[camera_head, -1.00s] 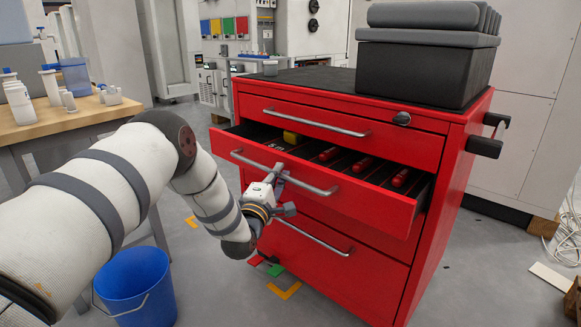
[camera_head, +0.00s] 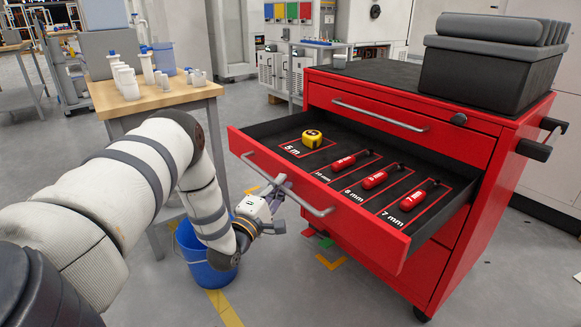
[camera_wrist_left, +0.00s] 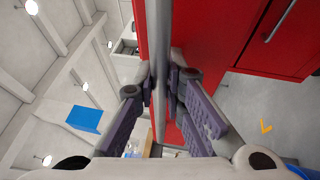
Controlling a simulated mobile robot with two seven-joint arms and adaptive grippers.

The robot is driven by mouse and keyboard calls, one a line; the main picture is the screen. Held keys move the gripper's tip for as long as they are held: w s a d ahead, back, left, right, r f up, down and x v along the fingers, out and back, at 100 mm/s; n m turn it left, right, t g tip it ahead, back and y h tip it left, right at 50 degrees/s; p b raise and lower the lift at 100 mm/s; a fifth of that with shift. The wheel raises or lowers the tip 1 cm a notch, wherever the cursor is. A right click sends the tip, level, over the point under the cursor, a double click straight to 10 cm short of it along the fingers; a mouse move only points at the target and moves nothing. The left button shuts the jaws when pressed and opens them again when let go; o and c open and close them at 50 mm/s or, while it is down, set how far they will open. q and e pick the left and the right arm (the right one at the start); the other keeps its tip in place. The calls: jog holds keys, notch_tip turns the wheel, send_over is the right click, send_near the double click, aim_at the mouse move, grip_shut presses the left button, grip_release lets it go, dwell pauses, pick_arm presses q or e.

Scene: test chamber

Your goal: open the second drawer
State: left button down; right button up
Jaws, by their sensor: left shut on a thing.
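The red tool cabinet (camera_head: 470,215) stands right of centre in the head view. Its second drawer (camera_head: 330,213) is pulled well out, showing a yellow tape measure (camera_head: 312,138) and several red-handled tools (camera_head: 375,179) in labelled outlines. My left gripper (camera_head: 277,191) is shut on the bar handle (camera_head: 315,210) of this drawer. In the left wrist view the handle (camera_wrist_left: 160,105) runs between the two purple-padded fingers (camera_wrist_left: 172,82). The top drawer (camera_head: 400,122) above is closed. My right gripper is not in view.
A blue bucket (camera_head: 205,256) stands on the floor, partly behind my left arm. A wooden table (camera_head: 170,96) with white bottles is at the left. Dark cases (camera_head: 490,70) sit on the cabinet top. Floor is clear at the lower centre.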

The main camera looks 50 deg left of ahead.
pick_arm(q)
jog(key=shift+s, duration=0.9)
jog(key=c, duration=1.7)
grip_release()
jog(key=shift+o, duration=0.2)
jog(key=v, duration=1.2)
jog(key=shift+a, duration=0.1)
